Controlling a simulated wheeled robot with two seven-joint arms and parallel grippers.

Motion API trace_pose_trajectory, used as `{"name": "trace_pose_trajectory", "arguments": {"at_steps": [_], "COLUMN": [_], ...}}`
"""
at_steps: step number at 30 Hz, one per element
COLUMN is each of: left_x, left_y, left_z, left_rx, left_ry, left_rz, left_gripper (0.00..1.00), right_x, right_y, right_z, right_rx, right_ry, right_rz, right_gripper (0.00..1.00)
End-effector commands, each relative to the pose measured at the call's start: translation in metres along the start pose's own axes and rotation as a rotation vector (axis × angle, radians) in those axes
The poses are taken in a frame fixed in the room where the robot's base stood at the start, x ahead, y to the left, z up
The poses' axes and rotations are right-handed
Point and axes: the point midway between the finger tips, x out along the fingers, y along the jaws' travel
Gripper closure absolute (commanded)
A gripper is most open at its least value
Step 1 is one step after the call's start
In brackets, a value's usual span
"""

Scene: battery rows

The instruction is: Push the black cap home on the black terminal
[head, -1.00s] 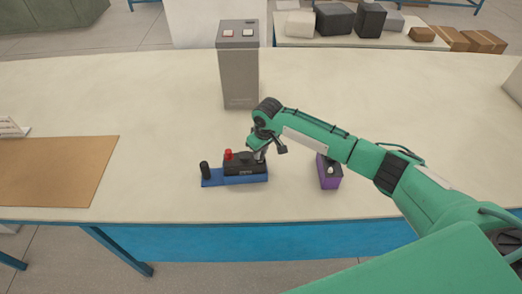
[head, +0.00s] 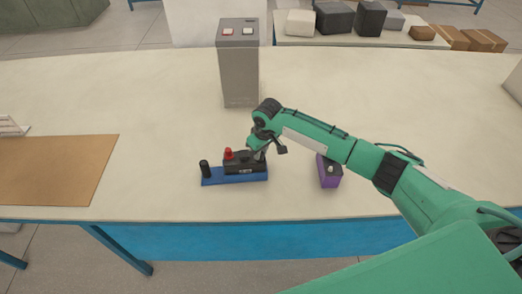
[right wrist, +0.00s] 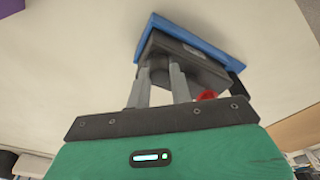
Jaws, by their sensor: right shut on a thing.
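The black battery (head: 240,168) sits on a blue base (head: 222,180) on the table. A red cap (head: 228,153) stands on the battery's left part. My right gripper (head: 259,154) is over the battery's right end, pointing down. In the right wrist view its two grey fingers (right wrist: 160,82) reach to the battery's top (right wrist: 187,62). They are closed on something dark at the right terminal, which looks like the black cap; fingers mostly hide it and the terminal. I cannot tell how far down it sits. My left gripper is not in view.
A black cylinder (head: 205,169) stands at the blue base's left end. A purple block (head: 330,178) with a dark top is right of the base, under my right arm. A grey box (head: 239,70) with red and white buttons stands behind. A brown mat (head: 55,170) lies left.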

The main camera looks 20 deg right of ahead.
Motion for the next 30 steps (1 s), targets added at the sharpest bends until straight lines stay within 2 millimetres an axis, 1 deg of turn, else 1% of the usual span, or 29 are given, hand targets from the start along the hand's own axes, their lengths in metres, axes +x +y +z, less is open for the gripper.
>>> {"name": "trace_pose_trajectory", "arguments": {"at_steps": [7,8,9,11,17,20,21,30], "left_x": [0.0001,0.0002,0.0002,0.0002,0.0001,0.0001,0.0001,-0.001], "left_y": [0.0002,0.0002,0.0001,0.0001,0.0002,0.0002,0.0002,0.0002], "left_z": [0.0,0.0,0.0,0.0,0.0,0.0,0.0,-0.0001], "left_rx": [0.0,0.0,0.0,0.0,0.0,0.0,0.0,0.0], "left_ry": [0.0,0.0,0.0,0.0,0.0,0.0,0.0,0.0], "left_rz": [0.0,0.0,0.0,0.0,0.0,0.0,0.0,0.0], "left_gripper": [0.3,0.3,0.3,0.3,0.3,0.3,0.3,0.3], "right_x": [0.0013,0.0014,0.0014,0.0013,0.0008,0.0007,0.0007,-0.0006], "right_y": [-0.0003,-0.0003,-0.0003,-0.0003,-0.0001,-0.0001,-0.0001,-0.0001], "right_z": [0.001,0.0011,0.0011,0.001,0.0007,0.0006,0.0006,0.0003], "right_rx": [0.0,0.0,0.0,0.0,0.0,0.0,0.0,0.0], "right_ry": [-0.003,-0.003,-0.003,-0.003,-0.002,-0.002,-0.001,-0.001], "right_rz": [0.0,0.0,0.0,0.0,0.0,0.0,0.0,0.0], "right_gripper": [0.99,0.73,0.65,0.53,0.53,0.35,0.31,0.31]}}
